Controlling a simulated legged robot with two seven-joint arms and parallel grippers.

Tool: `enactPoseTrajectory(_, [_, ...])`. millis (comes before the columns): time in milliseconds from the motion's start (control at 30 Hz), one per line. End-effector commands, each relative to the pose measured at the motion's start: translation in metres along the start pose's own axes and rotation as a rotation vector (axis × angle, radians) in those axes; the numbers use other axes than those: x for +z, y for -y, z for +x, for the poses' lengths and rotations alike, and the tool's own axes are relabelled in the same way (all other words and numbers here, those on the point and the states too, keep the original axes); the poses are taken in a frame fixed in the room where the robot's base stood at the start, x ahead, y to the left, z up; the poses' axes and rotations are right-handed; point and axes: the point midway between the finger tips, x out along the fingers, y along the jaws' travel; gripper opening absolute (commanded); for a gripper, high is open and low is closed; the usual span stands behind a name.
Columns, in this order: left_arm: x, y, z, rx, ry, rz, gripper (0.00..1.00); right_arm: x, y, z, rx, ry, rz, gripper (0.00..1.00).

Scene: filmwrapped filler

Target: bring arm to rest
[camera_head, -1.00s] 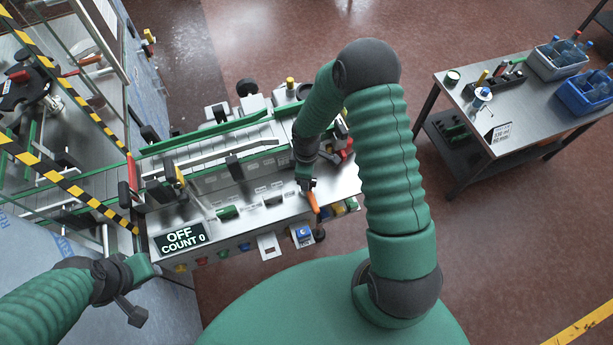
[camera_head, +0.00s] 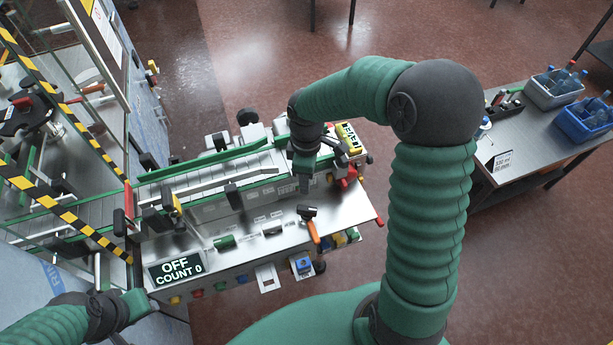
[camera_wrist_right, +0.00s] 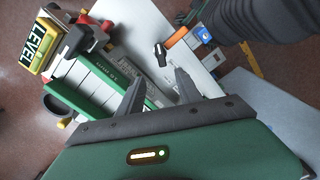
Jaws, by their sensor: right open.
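My right gripper (camera_head: 304,183) points down above the conveyor machine's metal top. In the right wrist view its two fingers stand apart with nothing between them (camera_wrist_right: 157,90). A tool with an orange handle and a black head (camera_head: 311,226) lies on the metal top, just below and right of the gripper and apart from it. It also shows beyond the fingertips in the right wrist view (camera_wrist_right: 161,54). My right arm arches high from the lower right. My left gripper (camera_head: 138,303) is at the lower left by the machine's front corner; its fingers cannot be made out.
The conveyor machine (camera_head: 350,207) has green guide rails and a sign (camera_head: 176,268) reading OFF, COUNT 0. A yellow LEVEL box (camera_head: 347,137) stands at its far right end. Striped barriers (camera_head: 60,208) are at left. A side table (camera_head: 530,134) with bottle crates stands at right.

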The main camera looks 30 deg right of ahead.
Motion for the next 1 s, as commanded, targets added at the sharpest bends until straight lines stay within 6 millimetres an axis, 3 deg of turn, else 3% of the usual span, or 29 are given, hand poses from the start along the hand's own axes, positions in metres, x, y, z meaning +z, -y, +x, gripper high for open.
enactPoseTrajectory(467, [0.0, 0.0, 0.001, 0.0, 0.0, 0.0, 0.36, 0.0, 0.001, -0.003, 0.0, 0.0, 0.001, 0.42])
enactPoseTrajectory(567, [0.004, 0.0, 0.02, 0.0, -0.001, 0.0, 0.36, -0.002, 0.014, 0.017, 0.015, -0.001, 0.052, 0.42])
enactPoseTrajectory(700, [0.019, 0.0, 0.082, 0.0, 0.001, 0.0, 0.36, -0.002, 0.065, 0.079, 0.078, -0.054, 0.339, 0.42])
enactPoseTrajectory(800, [0.027, 0.0, 0.114, 0.0, 0.002, 0.0, 0.36, 0.002, 0.098, 0.11, 0.103, -0.138, 0.582, 0.42])
enactPoseTrajectory(900, [0.03, 0.0, 0.126, 0.0, 0.001, 0.0, 0.36, 0.007, 0.117, 0.123, 0.099, -0.202, 0.75, 0.42])
enactPoseTrajectory(1000, [0.029, 0.0, 0.124, 0.0, 0.0, 0.0, 0.36, 0.009, 0.122, 0.122, 0.094, -0.222, 0.811, 0.42])
